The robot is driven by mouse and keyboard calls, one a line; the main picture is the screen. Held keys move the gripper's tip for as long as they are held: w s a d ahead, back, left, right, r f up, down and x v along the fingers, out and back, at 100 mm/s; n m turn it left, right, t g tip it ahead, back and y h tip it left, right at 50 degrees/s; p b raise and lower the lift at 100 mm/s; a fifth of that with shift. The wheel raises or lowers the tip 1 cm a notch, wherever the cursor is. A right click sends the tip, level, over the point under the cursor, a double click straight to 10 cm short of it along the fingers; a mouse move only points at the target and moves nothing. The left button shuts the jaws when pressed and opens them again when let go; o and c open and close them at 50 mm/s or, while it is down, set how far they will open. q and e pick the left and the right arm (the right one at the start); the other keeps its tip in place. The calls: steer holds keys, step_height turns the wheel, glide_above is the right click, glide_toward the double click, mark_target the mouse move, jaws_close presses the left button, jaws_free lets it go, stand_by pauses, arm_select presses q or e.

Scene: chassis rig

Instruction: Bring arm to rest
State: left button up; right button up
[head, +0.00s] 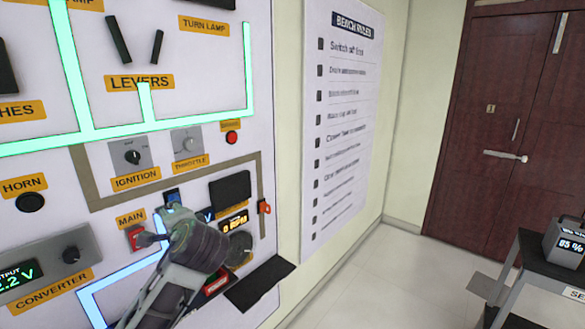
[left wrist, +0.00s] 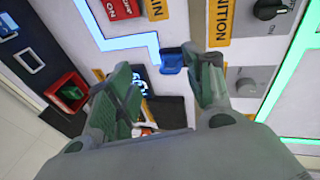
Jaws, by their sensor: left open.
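My left gripper (head: 163,225) is in front of the wall panel (head: 188,75), near its lower right part, with my arm coming up from the bottom. In the left wrist view the left gripper (left wrist: 163,78) has its two green-padded fingers spread apart and nothing held. A small blue part (left wrist: 172,61) on the panel shows between and beyond the fingertips. I cannot tell whether a finger touches it. Part of the display and dark block behind the gripper is hidden. My right gripper is not in view.
Panel controls surround the gripper: the red main switch (head: 135,236), ignition knob (head: 132,157), throttle knob (head: 188,144) and a black ledge (head: 260,283) jutting at the lower right. A dark stand (head: 540,262) stands at the right. The floor (head: 400,285) between is clear.

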arm_select(q)
steer(key=s+d+f+n+g+h, duration=0.1)
steer(key=s+f+h, duration=0.1)
steer(key=f, duration=0.5)
steer(key=s+d+f+g+h, duration=0.1)
steer(key=s+f+h, duration=0.15)
steer(key=f, duration=0.45)
steer(key=s+d+f+n+g+h, duration=0.1)
steer(key=s+d+f, duration=0.15)
steer(key=f, duration=0.45)
steer(key=s+d+f+n+g+h, duration=0.2)
steer(key=s+f+n+g+h, duration=0.25)
steer(key=s+f, duration=1.25)
steer(key=s+f+g, duration=0.1)
steer(key=s+f, duration=0.1)
steer(key=f, duration=1.4)
steer(key=s+f+g, duration=0.1)
steer(key=s+f, duration=0.1)
steer(key=f, duration=1.4)
steer(key=s+a+f, duration=0.2)
steer(key=s+f, duration=0.7)
steer(key=s, duration=0.2)
steer(key=s+a+f, duration=0.2)
steer(key=s+f, duration=0.8)
steer(key=s, duration=0.1)
steer(key=shift+s+g, duration=0.15)
steer(key=shift+g, duration=0.3)
steer(key=shift+a, duration=0.1)
